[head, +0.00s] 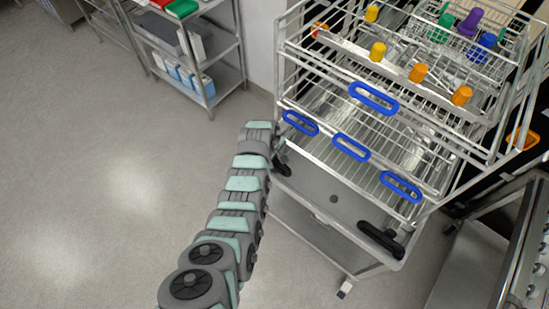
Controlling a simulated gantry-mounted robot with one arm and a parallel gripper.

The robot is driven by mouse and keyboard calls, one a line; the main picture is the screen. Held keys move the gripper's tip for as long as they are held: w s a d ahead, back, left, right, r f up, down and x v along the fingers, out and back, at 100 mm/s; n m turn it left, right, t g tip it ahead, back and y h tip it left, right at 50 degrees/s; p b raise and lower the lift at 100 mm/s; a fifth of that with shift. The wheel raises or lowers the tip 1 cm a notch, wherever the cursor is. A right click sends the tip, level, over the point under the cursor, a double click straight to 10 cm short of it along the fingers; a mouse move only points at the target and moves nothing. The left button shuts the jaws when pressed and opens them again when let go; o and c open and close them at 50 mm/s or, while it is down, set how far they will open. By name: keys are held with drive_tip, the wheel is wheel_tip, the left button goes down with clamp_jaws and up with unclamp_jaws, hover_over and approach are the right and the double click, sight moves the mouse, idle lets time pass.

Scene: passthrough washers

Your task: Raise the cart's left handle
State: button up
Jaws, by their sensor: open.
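The wheeled steel cart (325,205) stands right of centre with a grey front deck. Its left handle (283,169) is a short black piece at the deck's left corner, partly hidden by the end of my arm. The matching black right handle (380,240) lies along the deck's front right corner. My gripper (277,148) is at the left handle, close above it. Its fingers are small and dark here. It is open, and I cannot tell whether it touches the handle.
Wire racks with blue handles (351,147) and coloured caps (420,72) stand on the cart. A steel shelf unit (223,75) with boxes is at the upper left. A metal table (505,245) is close on the right. The floor (90,190) at left is clear.

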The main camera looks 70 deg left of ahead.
drive_tip(key=shift+c, duration=0.3)
clamp_jaws()
idle(1.0)
